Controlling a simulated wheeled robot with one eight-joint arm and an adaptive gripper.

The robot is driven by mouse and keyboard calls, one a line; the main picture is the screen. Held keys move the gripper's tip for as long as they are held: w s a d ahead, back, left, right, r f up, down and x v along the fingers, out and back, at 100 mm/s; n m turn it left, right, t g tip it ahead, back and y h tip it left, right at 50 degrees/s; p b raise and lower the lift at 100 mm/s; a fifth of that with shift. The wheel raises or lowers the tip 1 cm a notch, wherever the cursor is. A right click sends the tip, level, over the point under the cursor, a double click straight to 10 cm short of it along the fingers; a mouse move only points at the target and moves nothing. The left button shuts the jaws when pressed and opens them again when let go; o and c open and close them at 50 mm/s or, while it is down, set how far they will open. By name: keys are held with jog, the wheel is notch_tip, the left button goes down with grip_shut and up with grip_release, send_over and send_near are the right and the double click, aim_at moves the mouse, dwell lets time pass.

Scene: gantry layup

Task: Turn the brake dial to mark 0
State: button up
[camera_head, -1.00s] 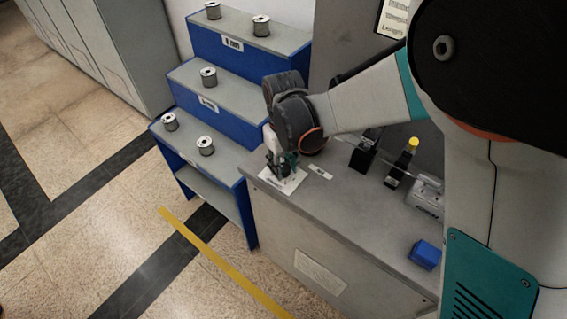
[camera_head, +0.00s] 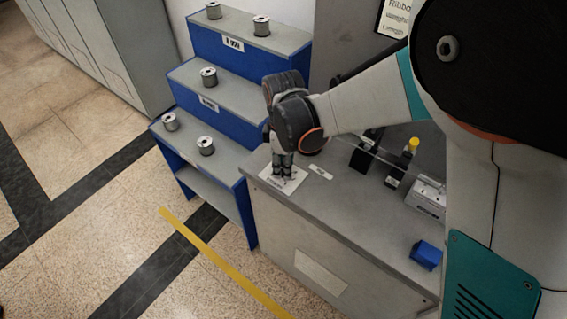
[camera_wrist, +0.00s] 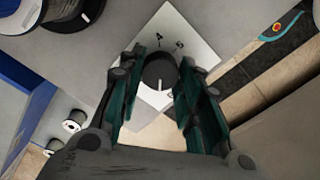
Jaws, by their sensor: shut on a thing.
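The brake dial (camera_wrist: 160,72) is a dark round knob on a white square plate (camera_wrist: 185,22) with dark marks around it. In the wrist view my gripper (camera_wrist: 160,82) has a finger on each side of the knob and is shut on it. A pale pointer line on the knob points toward the bottom of that picture, toward a mark partly hidden by the fingers. Other marks show above the knob. In the head view my gripper (camera_head: 283,170) stands over the plate (camera_head: 296,180) at the bench's left end, and the knob is hidden there.
The grey bench top (camera_head: 340,215) holds a small label (camera_head: 320,172), a yellow-capped bottle (camera_head: 404,160), a grey box (camera_head: 427,197) and a blue block (camera_head: 425,255). Blue stepped shelves (camera_head: 215,125) with several metal spools stand close at left.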

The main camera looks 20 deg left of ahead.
jog(key=shift+n, duration=0.5)
jog(key=o, duration=1.1)
jog(key=shift+c, duration=0.2)
notch_tip(320, 180, up, 12)
